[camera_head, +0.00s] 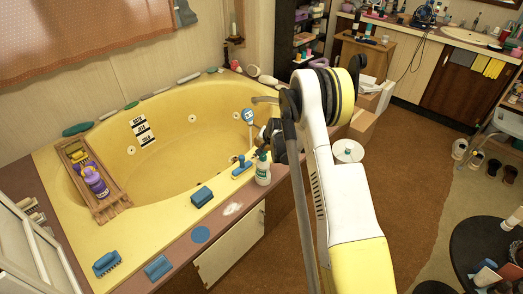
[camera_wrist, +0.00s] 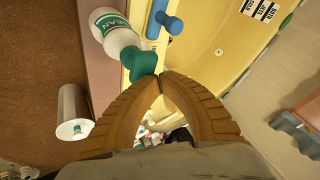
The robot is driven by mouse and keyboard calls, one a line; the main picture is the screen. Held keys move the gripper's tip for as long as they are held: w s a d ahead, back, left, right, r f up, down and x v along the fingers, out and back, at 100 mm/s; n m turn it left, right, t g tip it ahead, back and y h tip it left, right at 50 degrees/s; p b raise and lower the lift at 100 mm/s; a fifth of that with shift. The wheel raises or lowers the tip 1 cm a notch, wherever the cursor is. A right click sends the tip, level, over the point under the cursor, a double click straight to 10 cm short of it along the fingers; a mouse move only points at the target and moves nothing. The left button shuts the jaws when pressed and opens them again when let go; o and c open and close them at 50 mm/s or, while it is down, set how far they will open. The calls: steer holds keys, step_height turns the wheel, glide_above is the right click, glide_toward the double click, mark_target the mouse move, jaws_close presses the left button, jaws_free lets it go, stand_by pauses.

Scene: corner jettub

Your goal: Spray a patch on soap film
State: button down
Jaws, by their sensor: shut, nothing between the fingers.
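A white bottle with a green label and green top (camera_head: 263,170) stands upright on the tub's front ledge. In the wrist view the bottle (camera_wrist: 116,32) is at the upper left, its green top close beside my fingertips; I cannot tell if they touch. My gripper (camera_wrist: 161,75) is shut and empty, with its two tan fingers meeting at the tips. In the head view, my gripper (camera_head: 272,131) is dark and partly hidden by my arm, just above the bottle.
The yellow tub (camera_head: 180,150) is empty. Blue brushes (camera_head: 202,196) and a round blue pad (camera_head: 200,234) lie along the front ledge. A wooden rack (camera_head: 108,206) with a purple bottle (camera_head: 95,182) spans the tub's left end.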

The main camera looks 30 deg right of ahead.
steer(key=shift+f, duration=0.45)
stand_by(0.5)
steer(key=shift+r, duration=0.45)
steer(key=shift+r+p, duration=1.4)
steer(key=shift+r, duration=1.6)
